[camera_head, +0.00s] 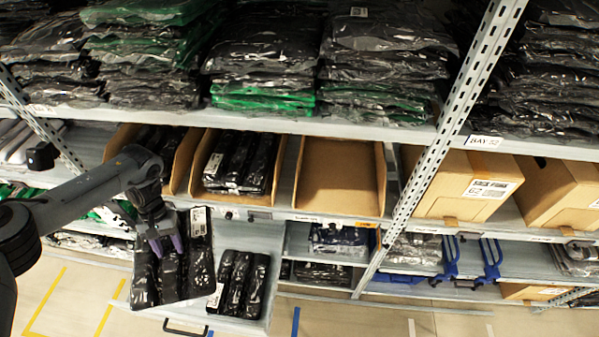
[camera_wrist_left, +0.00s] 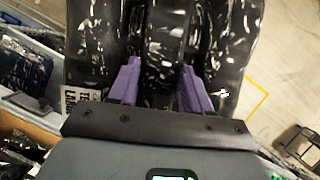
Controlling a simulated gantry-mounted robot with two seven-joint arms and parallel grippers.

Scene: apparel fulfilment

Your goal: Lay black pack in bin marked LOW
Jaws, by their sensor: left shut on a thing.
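My left gripper (camera_head: 166,240) is shut on a black pack (camera_head: 199,262), which looks like several glossy black rolls side by side. The pack hangs in front of the shelf, over a pull-out tray (camera_head: 262,318). In the left wrist view the purple fingers (camera_wrist_left: 160,88) close on the middle roll of the black pack (camera_wrist_left: 98,45), with a white label at its left edge. An empty cardboard bin (camera_head: 340,172) stands on the shelf up and right of the gripper. An orange tag (camera_head: 365,225) is on the shelf edge below it; its print is too small to read. My right gripper is not in view.
Another black pack (camera_head: 240,283) lies in the tray, right of the held one. Two cardboard bins with black packs, a middle one (camera_head: 262,198) and a left one, stand left of the empty bin. A shelf (camera_head: 300,124) with bagged stacks overhangs the bins; a perforated post (camera_head: 425,165) stands right.

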